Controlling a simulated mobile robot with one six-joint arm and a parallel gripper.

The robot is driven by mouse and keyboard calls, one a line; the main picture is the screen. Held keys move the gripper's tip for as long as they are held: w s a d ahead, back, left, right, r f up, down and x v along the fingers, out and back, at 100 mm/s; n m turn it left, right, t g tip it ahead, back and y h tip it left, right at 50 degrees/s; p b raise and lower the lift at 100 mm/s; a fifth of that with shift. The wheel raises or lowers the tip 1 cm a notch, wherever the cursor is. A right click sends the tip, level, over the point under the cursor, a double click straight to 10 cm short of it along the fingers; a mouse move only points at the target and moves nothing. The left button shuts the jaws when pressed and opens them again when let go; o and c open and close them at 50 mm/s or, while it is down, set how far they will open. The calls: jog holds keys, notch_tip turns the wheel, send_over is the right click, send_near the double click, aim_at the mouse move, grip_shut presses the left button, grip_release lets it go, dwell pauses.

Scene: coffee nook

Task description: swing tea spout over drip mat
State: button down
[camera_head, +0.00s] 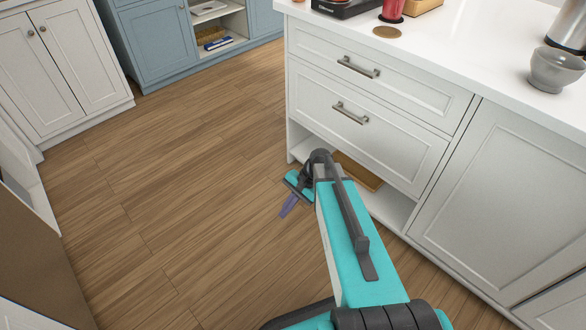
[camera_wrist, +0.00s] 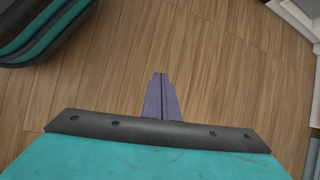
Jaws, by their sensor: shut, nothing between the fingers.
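My gripper (camera_head: 289,207) points down over the wooden floor in the head view, beside the lower left corner of the white island (camera_head: 383,122). Its purple fingers are together and empty. They also show in the wrist view (camera_wrist: 161,97), over bare floor. I cannot make out a tea spout or a drip mat for certain in either view. The top edge of the head view cuts off several things on the counter. A metal vessel (camera_head: 570,30) at the upper right is partly cut off.
A grey bowl-like cup (camera_head: 556,70), red cup (camera_head: 392,10), brown round coaster (camera_head: 387,32) and black tray (camera_head: 345,8) are on the white countertop (camera_head: 470,45). A wooden tray (camera_head: 357,171) lies on the island's low shelf. Blue cabinets (camera_head: 160,45) stand behind. The floor (camera_head: 170,190) is clear.

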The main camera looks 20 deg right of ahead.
jog(key=s+a+f+n+g+h+b, duration=0.1)
jog(key=s+f+n, duration=0.4)
jog(key=s+f, duration=0.5)
jog(key=s+a+f+n+g+h+b, duration=0.2)
jog(key=s+f+n+h, duration=0.3)
jog(key=s+f, duration=0.6)
jog(key=s+n+g+b, duration=0.1)
jog(key=s, duration=0.4)
jog(key=shift+s+f, duration=0.25)
jog(key=shift+f, duration=0.05)
